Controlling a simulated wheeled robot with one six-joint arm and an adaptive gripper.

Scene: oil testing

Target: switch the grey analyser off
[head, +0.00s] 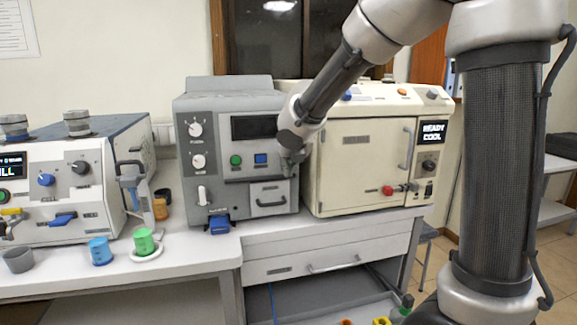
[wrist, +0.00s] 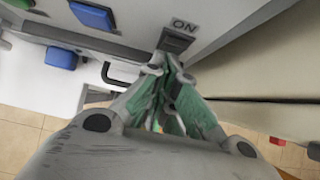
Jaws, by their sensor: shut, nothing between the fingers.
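The grey analyser (head: 225,103) stands on the bench in the middle of the head view. Its display (head: 254,127) is dark. A green button and a blue button (head: 260,159) sit below the display. In the wrist view, a dark switch (wrist: 176,42) under an "ON" label (wrist: 185,25) is on the grey panel. My gripper (wrist: 170,66) is shut and empty, its fingertips right at the lower edge of this switch; I cannot tell whether they touch it. In the head view my gripper (head: 292,160) is at the panel's right side and hides the switch.
A cream oven-like unit (head: 350,165) reading "READY COOL" stands close on the right, with a red knob (head: 388,190). A white unit (head: 75,200) stands on the left. Blue and green cups (head: 144,241) stand on the bench's front left. A drawer (head: 300,265) lies below.

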